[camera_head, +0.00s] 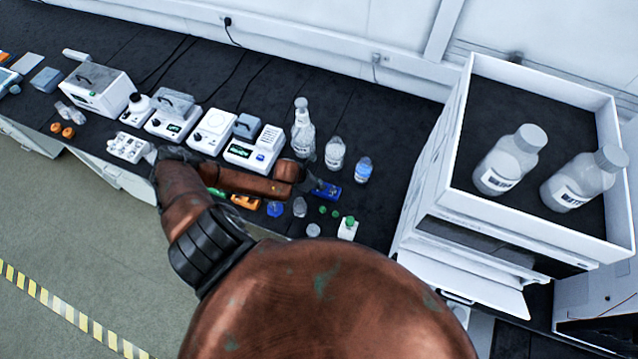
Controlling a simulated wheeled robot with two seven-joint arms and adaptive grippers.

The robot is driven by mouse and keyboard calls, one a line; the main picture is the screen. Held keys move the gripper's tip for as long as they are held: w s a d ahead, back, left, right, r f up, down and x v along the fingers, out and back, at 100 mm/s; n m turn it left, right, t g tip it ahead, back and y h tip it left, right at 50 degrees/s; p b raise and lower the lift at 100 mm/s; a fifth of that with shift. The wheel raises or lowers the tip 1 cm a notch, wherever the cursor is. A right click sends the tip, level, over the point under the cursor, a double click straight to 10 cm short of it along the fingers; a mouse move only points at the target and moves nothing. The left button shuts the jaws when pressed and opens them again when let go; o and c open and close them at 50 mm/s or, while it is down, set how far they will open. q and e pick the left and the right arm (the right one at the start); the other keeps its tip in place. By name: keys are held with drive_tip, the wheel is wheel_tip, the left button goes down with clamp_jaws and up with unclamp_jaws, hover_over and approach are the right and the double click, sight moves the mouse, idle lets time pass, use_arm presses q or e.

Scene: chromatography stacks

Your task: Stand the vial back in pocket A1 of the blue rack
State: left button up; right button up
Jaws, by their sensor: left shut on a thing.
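The blue rack (329,191) lies on the dark bench near the middle of the head view, in front of two bottles. My left gripper (313,186) is at the left end of the blue rack, small and dark in the picture, and partly covers that end. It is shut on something. The vial is too small and too hidden by the gripper to make out, and I cannot tell whether it is above the rack or in a pocket. Pocket A1 cannot be made out. My right gripper is not in view.
A clear bottle (334,154) and a blue-filled bottle (363,170) stand behind the rack. A white carton (347,228) and small green caps are in front. An orange rack (245,202) lies left, beneath my forearm. A white cabinet (440,180) stands to the right.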

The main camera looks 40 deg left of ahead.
use_arm(q)
drive_tip(key=shift+f, duration=0.25)
idle(0.3)
